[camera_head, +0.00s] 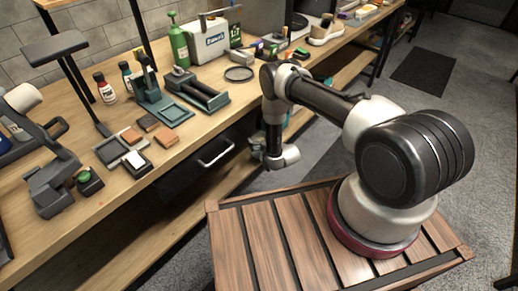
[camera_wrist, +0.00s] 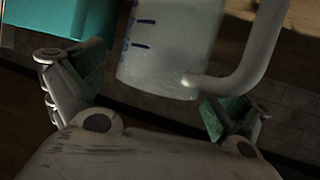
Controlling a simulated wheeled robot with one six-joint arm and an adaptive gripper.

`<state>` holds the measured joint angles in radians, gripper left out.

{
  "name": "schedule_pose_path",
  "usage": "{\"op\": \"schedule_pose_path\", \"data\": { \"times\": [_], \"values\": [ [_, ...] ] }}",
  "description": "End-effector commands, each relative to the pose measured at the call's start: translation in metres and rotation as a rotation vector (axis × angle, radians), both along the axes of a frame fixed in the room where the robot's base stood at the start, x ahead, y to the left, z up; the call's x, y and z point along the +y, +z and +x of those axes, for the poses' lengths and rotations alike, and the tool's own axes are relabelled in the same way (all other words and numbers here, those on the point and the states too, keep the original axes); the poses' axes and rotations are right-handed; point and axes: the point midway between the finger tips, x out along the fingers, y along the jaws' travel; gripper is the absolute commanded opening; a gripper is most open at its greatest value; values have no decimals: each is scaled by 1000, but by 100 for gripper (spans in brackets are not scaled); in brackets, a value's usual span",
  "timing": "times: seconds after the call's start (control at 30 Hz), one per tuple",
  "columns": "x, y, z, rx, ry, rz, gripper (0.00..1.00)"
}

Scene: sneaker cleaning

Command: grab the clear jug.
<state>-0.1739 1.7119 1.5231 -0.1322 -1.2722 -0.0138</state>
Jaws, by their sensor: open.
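In the wrist view, the clear jug (camera_wrist: 165,50) is a frosted, see-through vessel with dark blue measuring marks on its side. Its thick pale handle (camera_wrist: 262,50) curves along the right and joins the body low down. The jug's top is cut off by the picture edge. My gripper (camera_wrist: 150,80) is open, with one teal-padded finger left of the jug and the other at lower right below the handle. I cannot tell whether either finger touches the jug. In the head view I cannot make out the jug, and my gripper is mostly hidden at the lower arm end.
A teal box (camera_wrist: 60,22) is close to the left finger. In the head view, the wooden workbench (camera_head: 115,195) carries several tools, bottles and blocks. A black drawer with a metal handle (camera_head: 215,152) is under its top. A slatted wooden platform (camera_head: 265,245) is under my arm's base.

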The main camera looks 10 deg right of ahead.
Motion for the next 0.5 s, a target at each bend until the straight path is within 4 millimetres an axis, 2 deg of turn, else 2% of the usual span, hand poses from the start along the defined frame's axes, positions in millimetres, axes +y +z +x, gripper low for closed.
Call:
{"op": "schedule_pose_path", "data": {
  "times": [0.1, 0.33, 0.5],
  "values": [
    [3, -4, 8, 1, 0, 0, 100],
    [3, -5, 9, 2, -1, 0, 98],
    [3, -5, 9, 2, -1, 0, 67]
  ]
}}
